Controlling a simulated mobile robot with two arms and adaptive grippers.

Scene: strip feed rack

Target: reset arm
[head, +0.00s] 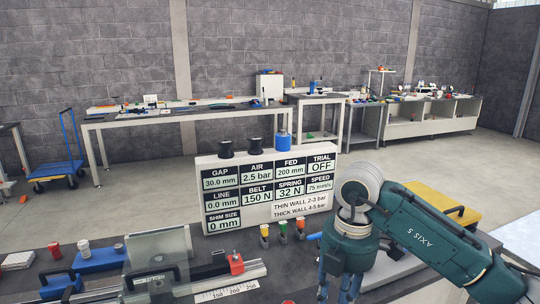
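My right arm (432,235), teal with "AXIS 5" on it, comes in from the lower right and bends down at a grey joint. My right gripper (338,289) points down over the bench in front of the display board, and the bottom edge of the picture cuts it off. Its fingertips are hidden, so I cannot tell its opening or whether it holds anything. My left arm and gripper are not in view.
Small coloured-top bottles (283,229) stand before the board.

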